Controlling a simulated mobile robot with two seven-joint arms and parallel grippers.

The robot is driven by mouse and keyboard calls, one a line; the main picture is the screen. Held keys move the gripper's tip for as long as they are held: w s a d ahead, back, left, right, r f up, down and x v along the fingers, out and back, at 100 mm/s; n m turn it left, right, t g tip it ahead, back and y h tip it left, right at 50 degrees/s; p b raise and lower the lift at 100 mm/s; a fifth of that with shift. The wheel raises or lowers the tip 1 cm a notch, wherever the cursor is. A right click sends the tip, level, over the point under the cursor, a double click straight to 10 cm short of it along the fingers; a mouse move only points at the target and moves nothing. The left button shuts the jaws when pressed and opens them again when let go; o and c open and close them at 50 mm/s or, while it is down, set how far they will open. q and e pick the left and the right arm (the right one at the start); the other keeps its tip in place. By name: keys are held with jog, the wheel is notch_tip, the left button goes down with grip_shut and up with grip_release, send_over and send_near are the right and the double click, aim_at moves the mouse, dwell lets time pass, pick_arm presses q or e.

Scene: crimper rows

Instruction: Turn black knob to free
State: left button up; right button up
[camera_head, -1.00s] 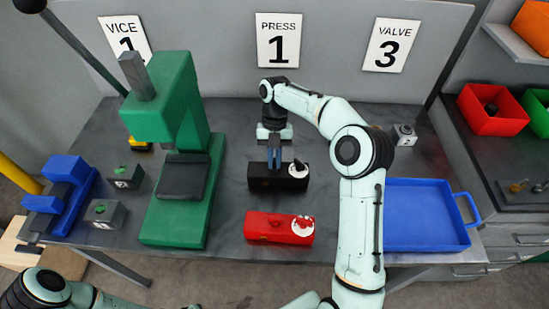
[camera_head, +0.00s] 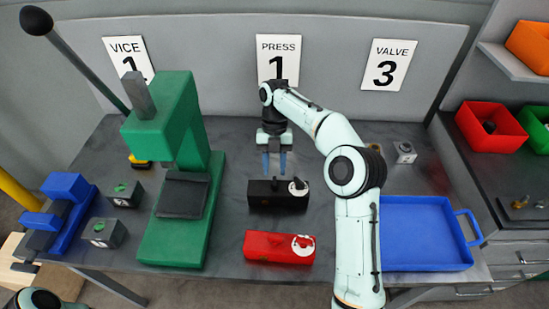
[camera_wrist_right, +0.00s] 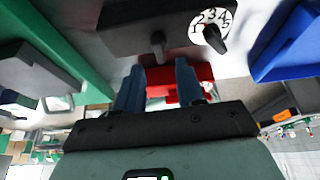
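A black box (camera_head: 265,196) lies on the bench below the PRESS 1 sign. My right gripper (camera_head: 274,163) is above and behind the box, pointing down. Its blue fingers, also in the wrist view (camera_wrist_right: 159,75), are apart with nothing between them, clear of the knob. My left gripper is out of view.
A red box (camera_head: 268,246) with its own white dial lies in front of the black one. A green press (camera_head: 205,140) stands left. A blue tray (camera_head: 425,266) lies right, beyond my right forearm. Two grey blocks and a blue vice (camera_head: 67,187) are far left.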

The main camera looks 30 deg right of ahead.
jog(key=shift+v, duration=1.75)
jog(key=shift+s+f, duration=0.1)
jog(key=shift+s, duration=0.05)
